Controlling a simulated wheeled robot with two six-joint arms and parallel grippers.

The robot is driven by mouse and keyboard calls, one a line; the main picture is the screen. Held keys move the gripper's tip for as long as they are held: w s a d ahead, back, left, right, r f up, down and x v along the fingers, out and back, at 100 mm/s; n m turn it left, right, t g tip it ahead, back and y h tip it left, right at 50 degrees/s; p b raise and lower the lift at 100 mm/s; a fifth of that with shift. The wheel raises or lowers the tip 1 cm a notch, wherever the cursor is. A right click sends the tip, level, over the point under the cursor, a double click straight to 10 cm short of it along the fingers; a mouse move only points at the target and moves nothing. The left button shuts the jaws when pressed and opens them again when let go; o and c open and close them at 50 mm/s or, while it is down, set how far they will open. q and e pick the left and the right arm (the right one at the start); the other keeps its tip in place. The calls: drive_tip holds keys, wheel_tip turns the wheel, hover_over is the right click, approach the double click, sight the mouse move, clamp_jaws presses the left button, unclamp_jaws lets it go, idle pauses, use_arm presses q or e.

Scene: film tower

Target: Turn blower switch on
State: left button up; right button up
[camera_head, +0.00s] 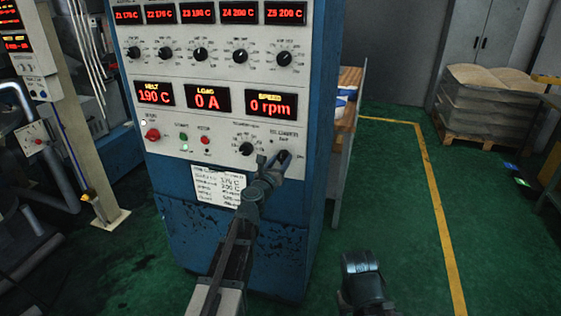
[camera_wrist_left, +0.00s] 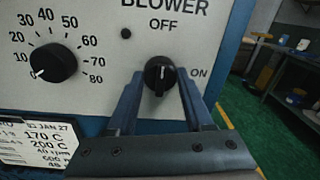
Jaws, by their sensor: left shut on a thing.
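The blower switch (camera_wrist_left: 160,76) is a black knob on the pale panel of a blue cabinet, below the words BLOWER and OFF, with ON to its right. Its grip bar stands about upright, in line with OFF rather than ON. My left gripper (camera_wrist_left: 159,94) has one finger on each side of the knob and is shut on it. In the head view the left gripper (camera_head: 278,163) reaches the panel's lower right corner and largely hides the switch. Part of my right arm shows at the bottom; its fingers are out of view.
A dial (camera_wrist_left: 53,62) numbered up to 80 sits left of the switch, with a paper label (camera_wrist_left: 36,142) below it. The cabinet (camera_head: 235,240) carries red displays and several more knobs. Green floor (camera_head: 400,200) lies open to the right.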

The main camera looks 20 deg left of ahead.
use_arm(q)
clamp_jaws()
drive_tip(key=m, duration=0.8)
drive_tip(key=shift+d+m+p, duration=0.1)
drive_tip(key=shift+m+p, duration=0.2)
drive_tip(key=shift+p, duration=0.05)
drive_tip(key=m, duration=0.4)
drive_tip(key=shift+d+m+y, duration=0.1)
drive_tip(key=shift+m+y, duration=0.2)
drive_tip(key=shift+m, duration=2.2)
drive_tip(key=shift+s, duration=0.1)
drive_tip(key=o, duration=1)
unclamp_jaws()
